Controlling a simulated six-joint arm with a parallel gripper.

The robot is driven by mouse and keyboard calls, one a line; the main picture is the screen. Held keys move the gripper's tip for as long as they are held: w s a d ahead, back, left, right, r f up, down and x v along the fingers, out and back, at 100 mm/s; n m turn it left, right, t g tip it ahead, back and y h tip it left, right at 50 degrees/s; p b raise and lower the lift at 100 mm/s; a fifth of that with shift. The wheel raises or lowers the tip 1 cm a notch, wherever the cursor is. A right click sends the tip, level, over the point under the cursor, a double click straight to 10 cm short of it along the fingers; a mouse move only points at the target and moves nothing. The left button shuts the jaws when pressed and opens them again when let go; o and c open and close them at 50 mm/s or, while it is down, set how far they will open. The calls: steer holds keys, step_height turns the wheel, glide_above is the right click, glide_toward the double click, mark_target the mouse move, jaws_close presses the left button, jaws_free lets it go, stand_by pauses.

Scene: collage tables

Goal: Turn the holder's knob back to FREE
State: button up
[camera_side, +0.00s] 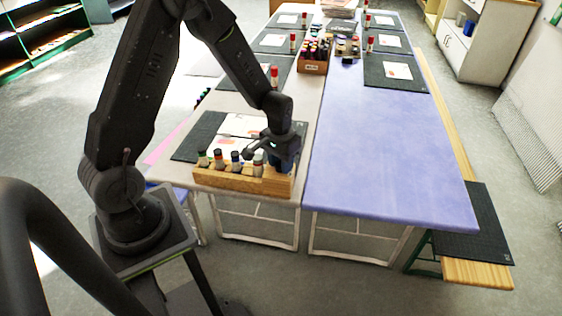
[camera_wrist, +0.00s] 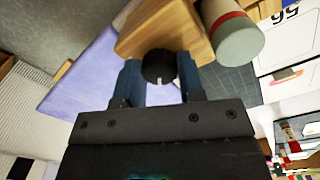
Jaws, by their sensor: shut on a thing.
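The wooden holder (camera_side: 229,181) stands at the near end of the left table with several small capped bottles (camera_side: 219,157) in it. In the wrist view, the holder (camera_wrist: 163,29) bears a round black knob (camera_wrist: 159,66) with a pale pointer mark. My gripper (camera_wrist: 158,80) has its two blue fingers shut on the knob, one on each side. In the side view, my gripper (camera_side: 283,158) is at the right end of the holder and hides the knob there. No FREE label can be read.
A grey-green bottle cap (camera_wrist: 238,42) is close beside my fingers in the wrist view. A black mat with paper sheets (camera_side: 240,125) lies behind the holder. The purple table (camera_side: 385,150) to the right is mostly bare. A box of bottles (camera_side: 313,64) stands farther back.

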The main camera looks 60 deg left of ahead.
mark_target(279, 164)
steer(key=n, duration=0.3)
steer(key=shift+n, duration=2.1)
steer(key=o, duration=0.9)
steer(key=r, duration=1.3)
steer(key=shift+s+a+r, duration=0.1)
steer(key=shift+s+r, duration=0.1)
steer(key=shift+r, duration=0.2)
steer(key=shift+r, duration=0.1)
